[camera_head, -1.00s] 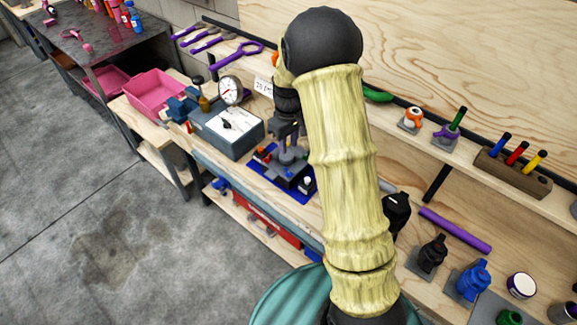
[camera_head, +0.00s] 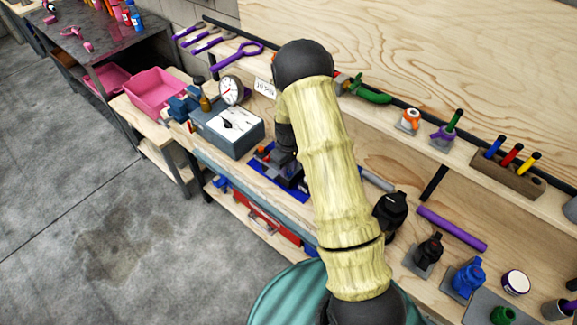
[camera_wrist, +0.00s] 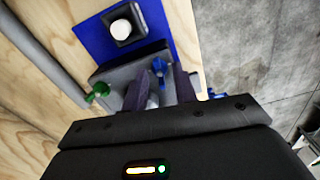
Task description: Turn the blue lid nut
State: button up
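In the wrist view, a grey fixture (camera_wrist: 118,76) sits on a blue plate (camera_wrist: 88,32). A small blue winged nut (camera_wrist: 160,68), which looks like the lid nut, shows between my gripper's (camera_wrist: 163,84) two dark fingers. The fingers stand apart; a gap shows between them, and I cannot tell whether either touches the nut. A green winged nut (camera_wrist: 97,93) is left of the fingers. Another blue piece (camera_wrist: 215,94) is partly hidden to their right. In the head view, the blue plate (camera_head: 294,193) shows beneath my wrist; my arm hides most of the fixture.
A grey box with a dial gauge (camera_head: 230,90) stands left of the fixture. A pink bin (camera_head: 153,88) is farther left. Black and blue valve-like parts (camera_head: 466,277) and a purple rod (camera_head: 452,229) are on the right. A shelf with tools runs along the back.

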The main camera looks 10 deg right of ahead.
jog(key=shift+c, duration=0.5)
grip_shut()
